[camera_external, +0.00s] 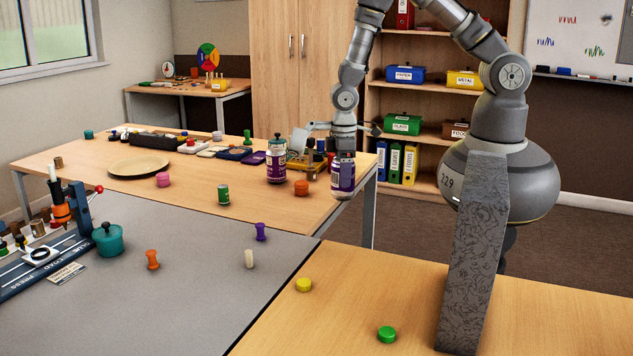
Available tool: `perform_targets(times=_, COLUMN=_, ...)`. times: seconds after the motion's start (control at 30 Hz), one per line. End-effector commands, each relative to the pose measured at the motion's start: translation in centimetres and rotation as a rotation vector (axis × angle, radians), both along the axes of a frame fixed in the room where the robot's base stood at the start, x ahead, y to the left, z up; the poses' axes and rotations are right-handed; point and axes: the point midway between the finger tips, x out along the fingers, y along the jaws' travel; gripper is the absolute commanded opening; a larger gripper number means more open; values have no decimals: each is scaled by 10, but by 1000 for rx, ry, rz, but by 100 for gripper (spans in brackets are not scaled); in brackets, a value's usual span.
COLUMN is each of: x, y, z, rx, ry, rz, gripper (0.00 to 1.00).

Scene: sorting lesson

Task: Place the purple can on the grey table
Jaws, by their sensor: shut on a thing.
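My gripper (343,157) points down and is shut on a purple can (343,183) with a white label band. The can is upright near the right end of the far wooden table; I cannot tell whether its base touches the tabletop. A similar purple-and-white container (276,168) stands on that table, left of my gripper. The grey table (190,303) lies at front left, below and left of the held can.
The grey table holds a teal pot (108,241), an orange peg (152,260), a white peg (249,259), a purple peg (260,231) and a press (45,255). Its front middle is clear.

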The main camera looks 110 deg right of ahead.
Motion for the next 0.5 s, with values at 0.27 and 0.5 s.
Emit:
perform_targets(times=0.27, x=110, y=53, z=-7, rx=-9, ry=-3, rz=-35, gripper=41)
perform_targets(times=0.5, x=163, y=103, z=1, rx=0, ry=-2, rz=-64, gripper=41)
